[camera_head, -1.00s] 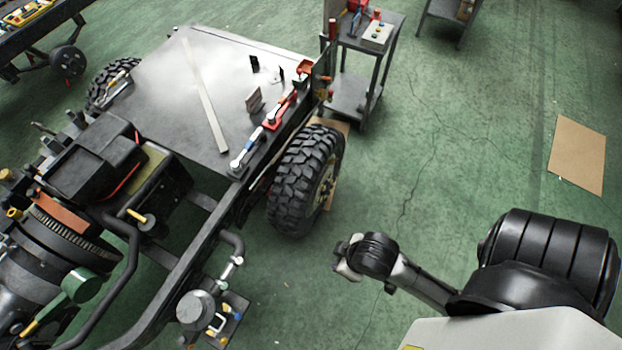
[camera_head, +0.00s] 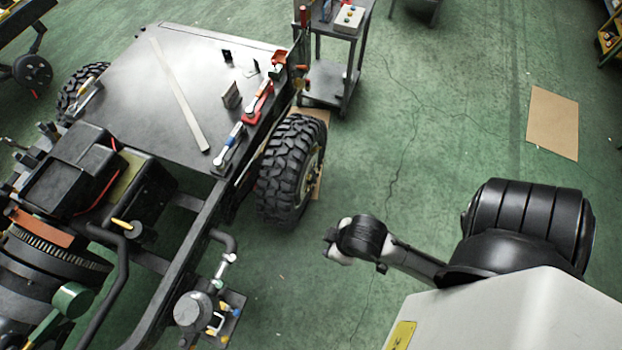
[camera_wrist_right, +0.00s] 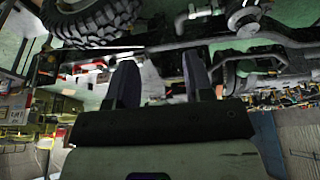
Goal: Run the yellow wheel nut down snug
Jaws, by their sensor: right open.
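The black knobbly wheel (camera_head: 282,172) stands on the near right corner of the chassis, with its pale hub (camera_head: 313,172) seen nearly edge-on. Nuts on that hub are too small to tell apart, and I cannot pick out the yellow wheel nut. My right arm's end shows low in the head view, apart from the wheel. In the right wrist view my right gripper (camera_wrist_right: 160,70) is open, with its two dark fingers apart and nothing between them. A tyre (camera_wrist_right: 88,22) shows beyond them at the top left. My left gripper is not in view.
The chassis deck (camera_head: 150,105) carries a red-handled tool (camera_head: 258,102) and a blue-and-white tool (camera_head: 229,147) along its edge. A grey cart (camera_head: 328,80) stands behind the wheel. A cardboard sheet (camera_head: 553,123) lies on the green floor.

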